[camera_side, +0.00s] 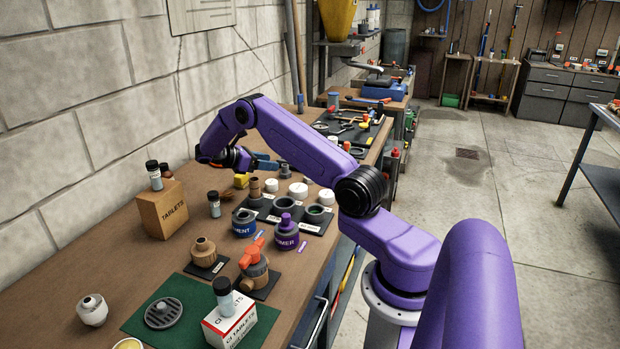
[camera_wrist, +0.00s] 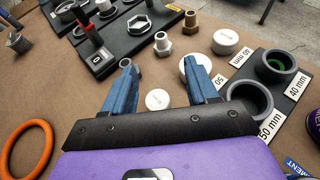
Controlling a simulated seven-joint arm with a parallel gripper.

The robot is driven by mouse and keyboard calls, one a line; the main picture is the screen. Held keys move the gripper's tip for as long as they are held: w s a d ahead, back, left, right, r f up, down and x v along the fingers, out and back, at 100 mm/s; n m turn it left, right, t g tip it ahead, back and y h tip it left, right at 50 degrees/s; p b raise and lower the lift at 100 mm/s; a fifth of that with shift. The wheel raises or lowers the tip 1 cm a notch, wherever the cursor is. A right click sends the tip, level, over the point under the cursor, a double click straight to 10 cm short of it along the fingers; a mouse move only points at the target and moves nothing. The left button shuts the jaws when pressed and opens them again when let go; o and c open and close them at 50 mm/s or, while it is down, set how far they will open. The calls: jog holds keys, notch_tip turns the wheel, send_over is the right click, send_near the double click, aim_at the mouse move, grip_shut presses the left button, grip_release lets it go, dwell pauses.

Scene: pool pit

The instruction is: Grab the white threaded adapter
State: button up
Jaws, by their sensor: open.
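The white threaded adapter (camera_wrist: 162,43), a small pale fitting with a hex collar, stands upright on the wooden bench just beyond my fingertips in the wrist view. A pale fitting in the side view (camera_side: 283,172), close to my fingers, seems to be the same piece, but it is small there. My gripper (camera_wrist: 158,66) is open, with its two blue fingers spread and nothing held. In the side view my gripper (camera_side: 268,163) is low over the bench and partly hidden by my wrist. A round white cap (camera_wrist: 158,100) lies between the fingers.
A brown threaded fitting (camera_wrist: 190,22) stands right of the adapter. A white cap (camera_wrist: 225,41) and a grey socket tray (camera_wrist: 262,75) are farther right. A black tool tray (camera_wrist: 130,35) is to the left. An orange ring (camera_wrist: 27,148) lies at lower left.

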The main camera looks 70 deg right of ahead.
jog(key=x, duration=1.1)
jog(key=f+x, duration=0.1)
jog(key=x, duration=0.5)
jog(key=shift+s+f, duration=0.1)
jog(key=shift+f, duration=0.05)
jog(key=c, duration=1.1)
